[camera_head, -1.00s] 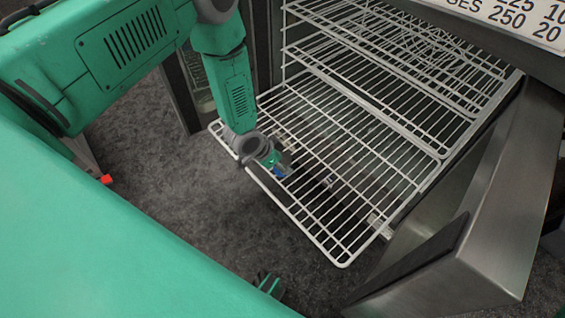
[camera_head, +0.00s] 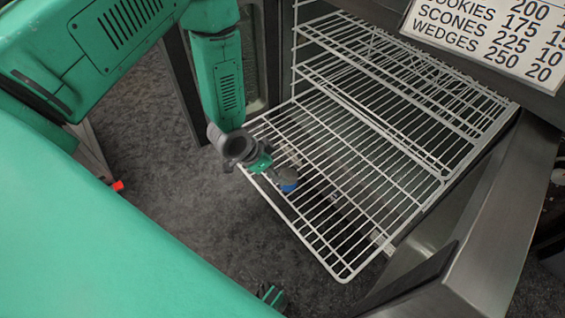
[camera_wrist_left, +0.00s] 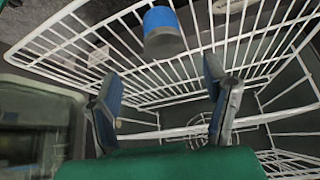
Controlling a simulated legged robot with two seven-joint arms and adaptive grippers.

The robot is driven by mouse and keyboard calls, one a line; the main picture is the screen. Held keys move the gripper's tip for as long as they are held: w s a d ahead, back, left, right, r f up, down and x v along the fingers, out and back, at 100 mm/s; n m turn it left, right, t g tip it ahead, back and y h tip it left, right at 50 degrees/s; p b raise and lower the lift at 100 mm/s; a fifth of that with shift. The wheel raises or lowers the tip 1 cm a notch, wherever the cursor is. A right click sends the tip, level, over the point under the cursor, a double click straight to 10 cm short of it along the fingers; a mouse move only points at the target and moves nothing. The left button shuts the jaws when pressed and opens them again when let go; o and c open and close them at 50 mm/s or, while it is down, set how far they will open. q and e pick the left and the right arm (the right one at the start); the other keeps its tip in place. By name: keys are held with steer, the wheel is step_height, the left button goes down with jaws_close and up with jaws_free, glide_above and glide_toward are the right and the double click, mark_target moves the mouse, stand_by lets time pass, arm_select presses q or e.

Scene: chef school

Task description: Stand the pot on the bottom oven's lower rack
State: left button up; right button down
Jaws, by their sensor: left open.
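The lower rack (camera_head: 350,235), a white wire grid, is pulled partly out of the open oven and is empty over most of its area. My left gripper (camera_head: 280,180) is at its left front side; the left wrist view shows its two fingers (camera_wrist_left: 163,100) spread apart with nothing between them. A blue and grey round thing (camera_wrist_left: 162,28) is beyond the fingertips against the rack wires; a blue patch (camera_head: 289,187) also shows by the gripper in the head view. I cannot tell whether this is the pot. No other pot shows.
More wire racks (camera_head: 400,70) sit above, inside the oven. A steel oven panel (camera_head: 480,240) stands at the right of the rack, and a glass-fronted panel (camera_head: 245,65) at the left. A sign (camera_head: 490,35) hangs at the top right. Dark floor (camera_head: 160,160) is open at left.

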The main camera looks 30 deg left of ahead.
arm_select(q)
steer(key=s+r+n+g+y+p, duration=0.1)
steer(key=s+r+n+g, duration=0.1)
steer(key=s, duration=1)
steer(key=s+r+n+g+y+p, duration=0.1)
steer(key=s+r+n+g+y, duration=0.1)
steer(key=s, duration=0.9)
steer(key=shift+s+d+n+g, duration=0.3)
steer(key=shift+s+d+n, duration=0.05)
steer(key=shift+n, duration=0.45)
steer(key=shift+d+r, duration=0.1)
steer(key=shift+c, duration=0.5)
